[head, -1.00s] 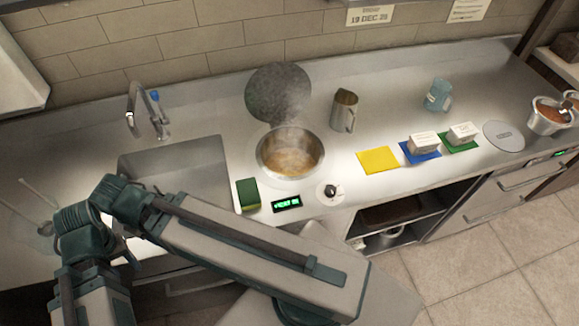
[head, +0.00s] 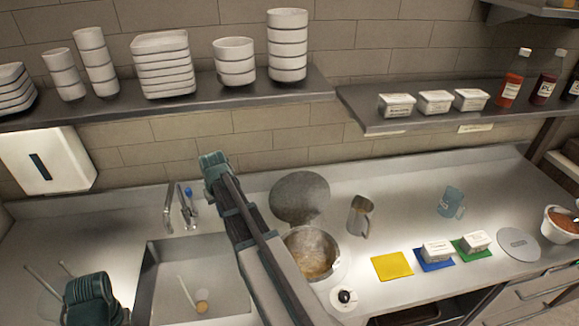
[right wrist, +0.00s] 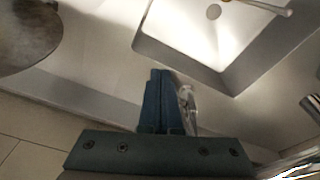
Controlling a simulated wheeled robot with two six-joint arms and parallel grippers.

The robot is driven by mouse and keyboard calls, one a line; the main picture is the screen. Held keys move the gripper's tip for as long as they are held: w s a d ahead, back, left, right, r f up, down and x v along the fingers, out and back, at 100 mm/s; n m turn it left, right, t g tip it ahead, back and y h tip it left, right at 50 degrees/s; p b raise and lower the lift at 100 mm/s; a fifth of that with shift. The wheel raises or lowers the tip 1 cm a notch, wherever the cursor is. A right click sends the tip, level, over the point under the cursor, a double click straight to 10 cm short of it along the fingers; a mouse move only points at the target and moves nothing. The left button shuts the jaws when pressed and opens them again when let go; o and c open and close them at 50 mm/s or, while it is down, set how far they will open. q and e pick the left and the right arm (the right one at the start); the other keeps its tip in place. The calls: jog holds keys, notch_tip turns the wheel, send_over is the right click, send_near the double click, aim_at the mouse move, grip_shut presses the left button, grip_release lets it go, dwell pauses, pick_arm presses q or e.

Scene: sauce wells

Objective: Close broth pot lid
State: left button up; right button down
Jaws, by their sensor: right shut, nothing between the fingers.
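The broth pot (head: 312,254) is set in the counter right of the sink in the head view, open, with brownish broth and steam visible. Its round grey lid (head: 300,198) stands raised behind the pot, near the wall. The lid also shows at the upper left of the right wrist view (right wrist: 24,36). My right gripper (right wrist: 160,80) is shut and empty, apart from the lid, toward the sink side. In the head view my right arm crosses the pot's left edge; its fingers cannot be made out. Part of my left arm shows at lower left; its gripper is not visible.
The sink (head: 150,280) and faucet (head: 188,205) lie to the left. A metal pitcher (head: 360,216) stands right of the lid. A control knob (head: 344,297) is in front of the pot. Shelves with bowls (head: 288,45) hang above. A yellow mat (head: 391,266) lies to the right.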

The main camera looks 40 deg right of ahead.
pick_arm(q)
notch_tip(320, 180, up, 7)
jog(key=p, duration=0.5)
pick_arm(e)
jog(key=s+d+r+m+t+h, duration=0.15)
jog(key=d+r, duration=0.25)
jog(key=d, duration=1.1)
jog(key=d+r+m, duration=0.3)
jog(key=d, duration=1.2)
jog(key=a+b+x, duration=0.1)
jog(key=b+x, duration=0.9)
pick_arm(q)
notch_tip(320, 180, down, 8)
jog(key=p, duration=0.2)
jog(key=shift+f, duration=0.25)
pick_arm(e)
jog(key=s, duration=0.1)
jog(key=s+a+r, duration=0.1)
jog(key=s, duration=0.1)
jog(key=shift+a+r, duration=0.35)
